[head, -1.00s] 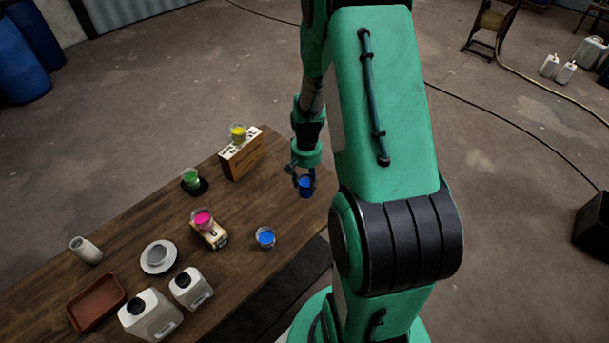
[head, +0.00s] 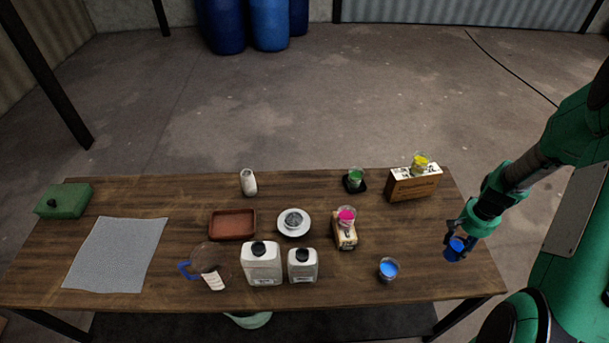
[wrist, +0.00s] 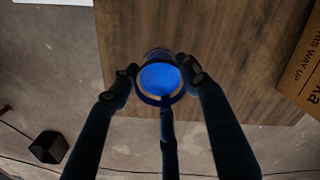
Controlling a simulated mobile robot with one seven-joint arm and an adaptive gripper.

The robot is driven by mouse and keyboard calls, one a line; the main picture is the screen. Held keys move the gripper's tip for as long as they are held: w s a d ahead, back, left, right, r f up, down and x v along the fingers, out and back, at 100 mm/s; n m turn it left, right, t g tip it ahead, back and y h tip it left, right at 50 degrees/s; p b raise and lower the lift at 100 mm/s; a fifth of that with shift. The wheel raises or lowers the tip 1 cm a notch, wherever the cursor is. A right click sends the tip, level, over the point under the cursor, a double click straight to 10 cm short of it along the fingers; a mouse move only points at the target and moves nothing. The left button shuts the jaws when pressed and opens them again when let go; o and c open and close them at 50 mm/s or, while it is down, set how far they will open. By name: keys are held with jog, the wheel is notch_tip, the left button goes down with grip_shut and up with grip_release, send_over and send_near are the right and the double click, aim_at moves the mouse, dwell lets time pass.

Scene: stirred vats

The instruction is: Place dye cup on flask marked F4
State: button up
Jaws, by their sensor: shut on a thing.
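My gripper (head: 457,238) is shut on a dark blue cup with bright blue dye inside, the dye cup (head: 454,250). It holds the cup upright over the table's right end. In the wrist view the fingers close around the dye cup (wrist: 158,78) from several sides. Several glass vessels with coloured liquid stand to the left: yellow (head: 420,161) on a wooden box, green (head: 355,178) on a black pad, pink (head: 346,214) on a small block, and blue (head: 389,268) low on the table. No F4 mark is readable.
The wooden box (head: 413,185) stands near the back right edge. Two white jugs (head: 262,265) (head: 303,267), a brown tray (head: 232,226), a white dish (head: 294,223), a pale bottle (head: 248,184), a measuring jug (head: 212,268), a grey mat (head: 116,255) and a green case (head: 64,201) fill the left and middle.

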jog(key=shift+w, duration=0.1)
jog(key=w+a+r+n+p, duration=0.3)
jog(key=w+a+r+p, duration=0.1)
jog(key=w+a, duration=0.75)
jog(key=w+a+r+n+p, duration=0.3)
jog(key=w+a+p, duration=0.35)
jog(key=a, duration=0.85)
jog(key=w+a+r+n+p, duration=0.1)
jog(key=a+r+n+p, duration=0.1)
jog(key=a, duration=1.7)
jog(key=w+a+r+n+p, duration=0.1)
jog(key=a+r+n+p, duration=0.2)
jog(key=a, duration=1.5)
jog(key=shift+w+a+n+p, duration=0.4)
jog(key=shift+n+p, duration=0.35)
jog(key=shift+n, duration=0.15)
jog(key=shift+w, duration=0.1)
jog(key=w+a+p, duration=0.1)
jog(key=w+a, duration=0.2)
jog(key=w, duration=0.4)
jog(key=w+a+f+p, duration=0.1)
jog(key=w+a, duration=0.3)
jog(key=w, duration=0.3)
jog(key=shift+w+f, duration=0.15)
jog(key=shift+f, duration=0.15)
